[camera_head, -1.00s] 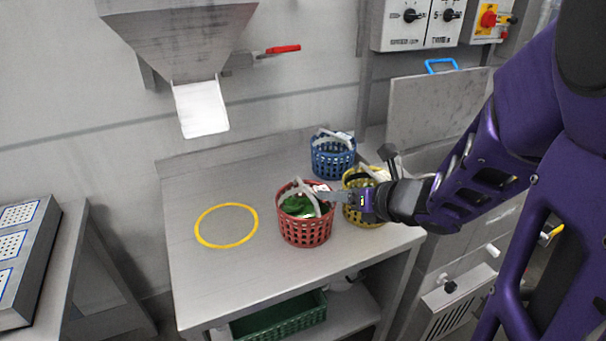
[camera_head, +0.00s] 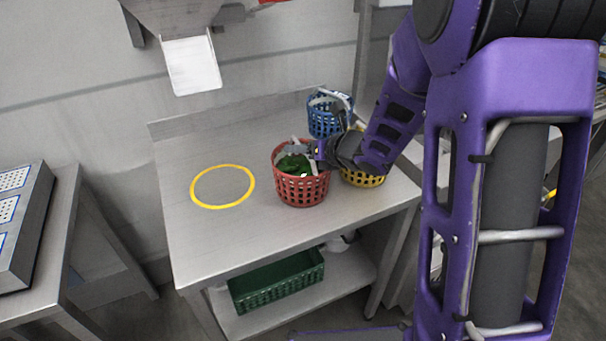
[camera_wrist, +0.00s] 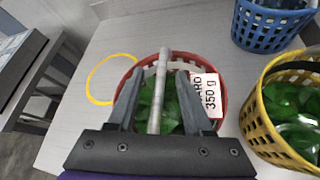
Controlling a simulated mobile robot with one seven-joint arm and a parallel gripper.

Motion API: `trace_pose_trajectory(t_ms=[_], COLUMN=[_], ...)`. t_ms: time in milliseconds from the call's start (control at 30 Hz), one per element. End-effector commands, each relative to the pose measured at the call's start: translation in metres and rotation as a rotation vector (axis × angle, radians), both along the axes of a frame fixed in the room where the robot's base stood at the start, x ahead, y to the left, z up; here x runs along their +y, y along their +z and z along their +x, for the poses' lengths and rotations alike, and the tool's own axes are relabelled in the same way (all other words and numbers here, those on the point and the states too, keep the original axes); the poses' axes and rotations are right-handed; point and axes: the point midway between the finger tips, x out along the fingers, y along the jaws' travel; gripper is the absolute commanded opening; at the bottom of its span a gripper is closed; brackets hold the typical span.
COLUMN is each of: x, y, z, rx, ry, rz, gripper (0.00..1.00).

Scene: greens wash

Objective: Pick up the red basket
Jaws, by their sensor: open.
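The red basket (camera_head: 302,188) stands upright on the steel table, with green leaves inside and a pale handle bar across its top. In the wrist view the red basket (camera_wrist: 216,83) lies straight ahead, with a white label reading 350 g at its right. My gripper (camera_head: 308,149) is at the top of the red basket. In the wrist view my gripper (camera_wrist: 160,92) is open, one finger on each side of the handle bar (camera_wrist: 158,85). I cannot tell whether the fingers touch the handle.
A yellow basket (camera_head: 362,179) stands close at the right, partly behind my arm. A blue basket (camera_head: 325,122) stands behind. A yellow ring (camera_head: 193,193) marks clear table at the left. A green crate (camera_head: 277,283) is on the shelf below. A metal chute (camera_head: 192,66) hangs above.

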Motion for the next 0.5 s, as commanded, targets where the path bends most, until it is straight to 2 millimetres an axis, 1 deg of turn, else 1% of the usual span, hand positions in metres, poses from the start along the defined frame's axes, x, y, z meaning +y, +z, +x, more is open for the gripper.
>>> trace_pose_trajectory(t_ms=[167, 200, 267, 400, 467, 500], x=[0.0003, 0.0003, 0.0002, 0.0002, 0.0002, 0.0002], y=[0.0000, 0.0000, 0.0001, 0.0000, 0.0000, 0.0000], z=[0.0005, 0.0004, 0.0003, 0.0002, 0.0002, 0.0002], rx=[0.000, 0.000, 0.000, 0.000, 0.000, 0.000], ry=[0.000, 0.000, 0.000, 0.000, 0.000, 0.000], rz=[0.000, 0.000, 0.000, 0.000, 0.000, 0.000], gripper=[0.51, 0.49, 0.38, 0.13, 0.02, 0.00])
